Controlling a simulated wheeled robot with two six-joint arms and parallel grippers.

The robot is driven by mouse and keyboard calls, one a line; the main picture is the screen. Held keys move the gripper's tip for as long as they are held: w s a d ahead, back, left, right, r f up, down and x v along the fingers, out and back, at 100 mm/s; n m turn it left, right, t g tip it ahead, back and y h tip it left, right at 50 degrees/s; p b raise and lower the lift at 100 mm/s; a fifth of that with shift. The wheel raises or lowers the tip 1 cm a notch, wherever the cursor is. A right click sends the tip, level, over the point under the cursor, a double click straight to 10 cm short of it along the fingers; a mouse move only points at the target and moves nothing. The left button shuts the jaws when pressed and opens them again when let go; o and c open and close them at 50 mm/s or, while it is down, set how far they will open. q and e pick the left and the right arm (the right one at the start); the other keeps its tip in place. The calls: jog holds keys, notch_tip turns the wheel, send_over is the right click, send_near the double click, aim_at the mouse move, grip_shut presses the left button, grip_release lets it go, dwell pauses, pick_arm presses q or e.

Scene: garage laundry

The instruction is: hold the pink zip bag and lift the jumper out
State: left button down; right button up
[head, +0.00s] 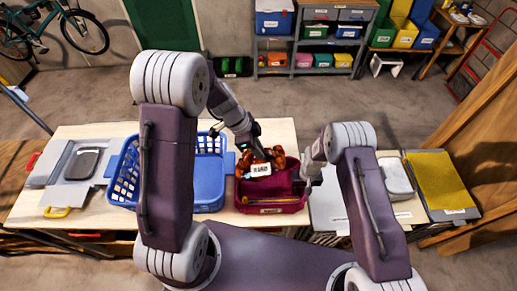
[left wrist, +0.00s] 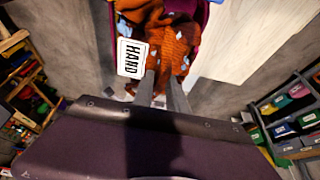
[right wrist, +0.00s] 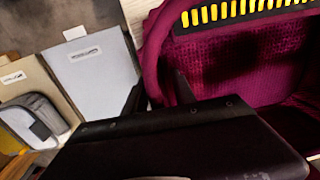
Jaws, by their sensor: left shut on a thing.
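The pink zip bag (head: 270,209) stands open on the table in the head view; its magenta wall and yellow zip teeth show in the right wrist view (right wrist: 235,58). The orange-brown jumper (head: 277,153), with a white HAND label, is bunched at the bag's far side, its upper part above the rim. It also shows in the left wrist view (left wrist: 172,45). My left gripper (head: 262,155) is shut on the jumper. My right gripper (right wrist: 158,95) is at the bag's right side, fingers apart on either side of the rim. Whether the jumper's lower part is inside is hidden.
A blue basket (head: 207,180) stands just left of the bag. Grey boards (head: 70,180) lie at the table's left end. A white panel (right wrist: 92,70), a grey pouch (head: 396,177) and a yellow mat (head: 440,180) are to the right.

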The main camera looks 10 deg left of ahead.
jog(key=r, duration=1.2)
jog(key=shift+d, duration=0.2)
jog(key=shift+w, duration=0.1)
